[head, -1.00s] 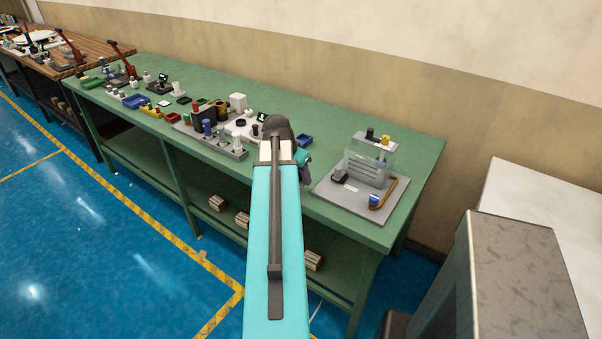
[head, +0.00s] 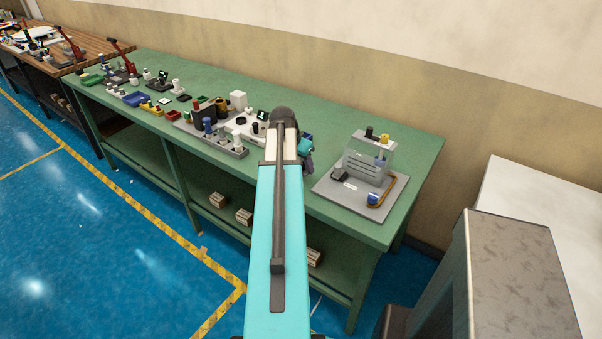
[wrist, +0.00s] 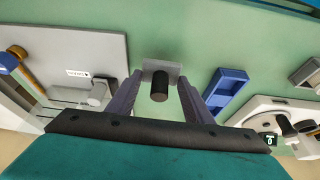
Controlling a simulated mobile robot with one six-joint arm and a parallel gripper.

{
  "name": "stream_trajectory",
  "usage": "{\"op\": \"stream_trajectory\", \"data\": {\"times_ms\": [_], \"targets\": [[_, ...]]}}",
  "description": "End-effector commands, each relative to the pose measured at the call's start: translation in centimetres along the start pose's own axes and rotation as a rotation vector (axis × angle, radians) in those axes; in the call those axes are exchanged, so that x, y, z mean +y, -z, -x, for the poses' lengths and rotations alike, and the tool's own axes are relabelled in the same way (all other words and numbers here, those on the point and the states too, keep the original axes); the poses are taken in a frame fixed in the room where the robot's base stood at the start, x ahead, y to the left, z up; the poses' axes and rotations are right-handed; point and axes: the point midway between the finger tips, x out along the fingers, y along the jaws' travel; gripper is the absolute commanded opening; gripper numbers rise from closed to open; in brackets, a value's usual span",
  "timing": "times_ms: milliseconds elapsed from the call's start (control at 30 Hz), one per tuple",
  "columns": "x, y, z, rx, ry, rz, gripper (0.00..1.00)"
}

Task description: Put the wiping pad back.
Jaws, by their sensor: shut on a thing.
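My gripper (wrist: 159,92) is shut on a small grey block with a dark round knob, which I take to be the wiping pad (wrist: 161,68). The pad shows between the two fingertips in the wrist view, over the green bench top (wrist: 165,30). I cannot tell whether it touches the bench. In the head view my wrist is at the bench's front part, left of the grey base plate (head: 333,190); the fingers and pad are mostly hidden there.
In the wrist view a blue tray (wrist: 226,92) lies right of the pad, and a white device (wrist: 268,104) stands further right. The grey plate is on the left. In the head view a clear box (head: 369,165) stands on that plate. Green bench lies bare behind it.

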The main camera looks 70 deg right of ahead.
Motion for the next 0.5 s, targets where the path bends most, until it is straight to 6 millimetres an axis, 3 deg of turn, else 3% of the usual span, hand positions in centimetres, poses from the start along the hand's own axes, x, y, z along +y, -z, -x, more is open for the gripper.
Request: {"op": "stream_trajectory", "data": {"times_ms": [500], "targets": [[0.0, -1.2, -2.9, 0.0, 0.0, 0.001, 0.25]]}}
